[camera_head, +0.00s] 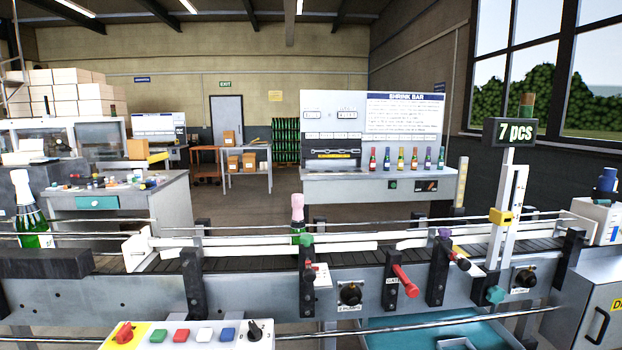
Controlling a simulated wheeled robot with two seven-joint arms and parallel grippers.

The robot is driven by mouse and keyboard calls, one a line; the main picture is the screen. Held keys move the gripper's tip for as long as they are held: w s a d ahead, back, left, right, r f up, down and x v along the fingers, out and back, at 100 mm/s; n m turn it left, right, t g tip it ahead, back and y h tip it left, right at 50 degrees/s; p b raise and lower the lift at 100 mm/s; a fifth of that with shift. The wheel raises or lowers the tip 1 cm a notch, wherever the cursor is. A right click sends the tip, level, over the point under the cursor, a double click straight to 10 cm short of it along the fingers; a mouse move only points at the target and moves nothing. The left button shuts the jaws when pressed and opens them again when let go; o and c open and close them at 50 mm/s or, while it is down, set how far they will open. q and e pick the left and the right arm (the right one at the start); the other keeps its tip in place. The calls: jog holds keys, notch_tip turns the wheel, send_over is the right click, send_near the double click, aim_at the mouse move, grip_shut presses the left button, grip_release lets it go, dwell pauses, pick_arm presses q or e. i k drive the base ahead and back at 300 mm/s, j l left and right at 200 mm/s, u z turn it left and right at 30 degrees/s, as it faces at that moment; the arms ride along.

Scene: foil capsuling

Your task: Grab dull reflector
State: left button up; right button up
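I cannot pick out a dull reflector for certain in the head view. The grey shrink bar station (372,185) stands behind the conveyor, with a dark slot (333,152) holding a small metallic piece too small to identify. A row of small coloured bottles (407,158) stands on its ledge. A grey workbench (130,200) at the left carries several small mixed items, also too small to tell. Neither of my grippers shows in this view.
A conveyor with rails (360,245) crosses the view in front, bearing a bottle with a pink top (297,215). A green bottle (30,225) stands at the left. A control panel (190,335) is nearest. Open floor (245,200) lies between workbench and station.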

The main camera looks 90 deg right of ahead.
aim_at(464, 162)
jog(key=k+l+z, duration=0.45)
jog(key=k, duration=0.3)
jog(key=z, duration=0.9)
jog(key=k+l+z, duration=0.1)
jog(key=z, duration=0.85)
jog(key=l+z, duration=0.1)
jog(key=z, duration=0.8)
